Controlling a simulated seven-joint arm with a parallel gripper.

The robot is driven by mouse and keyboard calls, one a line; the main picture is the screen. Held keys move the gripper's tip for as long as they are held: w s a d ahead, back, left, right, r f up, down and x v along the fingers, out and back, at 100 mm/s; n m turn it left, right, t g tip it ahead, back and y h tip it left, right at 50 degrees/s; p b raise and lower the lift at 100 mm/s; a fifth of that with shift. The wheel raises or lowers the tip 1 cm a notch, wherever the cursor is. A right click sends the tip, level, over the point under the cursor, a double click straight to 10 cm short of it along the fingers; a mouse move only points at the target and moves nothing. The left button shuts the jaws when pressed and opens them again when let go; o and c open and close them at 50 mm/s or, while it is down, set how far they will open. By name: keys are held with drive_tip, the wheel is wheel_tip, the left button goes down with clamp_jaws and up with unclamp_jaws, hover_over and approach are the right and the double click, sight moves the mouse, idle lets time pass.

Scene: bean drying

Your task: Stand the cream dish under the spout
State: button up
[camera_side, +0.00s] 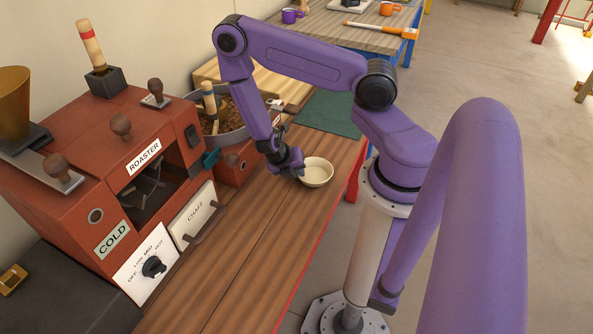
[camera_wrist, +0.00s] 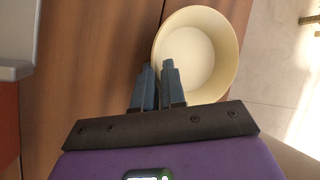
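The cream dish (camera_side: 317,173) is a round, shallow, empty bowl, upright at the right edge of the wooden bench. My gripper (camera_side: 297,168) is at its left side, pointing down. In the wrist view the dish (camera_wrist: 222,45) is large, and my gripper's fingers (camera_wrist: 158,72) are close together, one on each side of its near-left wall, with the rim between them. I cannot tell whether the dish touches the bench. A teal piece (camera_side: 211,158), which looks like the spout, sticks out low between the roaster and the round bean pan.
The red roaster (camera_side: 90,160) stands left, with a chaff drawer (camera_side: 193,215) and its handle jutting over the bench. The bean pan (camera_side: 230,125) is behind my gripper. A green mat (camera_side: 328,112) lies beyond. The front bench top (camera_side: 250,250) is clear.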

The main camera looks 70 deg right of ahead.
clamp_jaws()
drive_tip(key=shift+w, duration=3.3)
drive_tip(key=o, duration=0.7)
unclamp_jaws()
drive_tip(key=shift+c, duration=0.2)
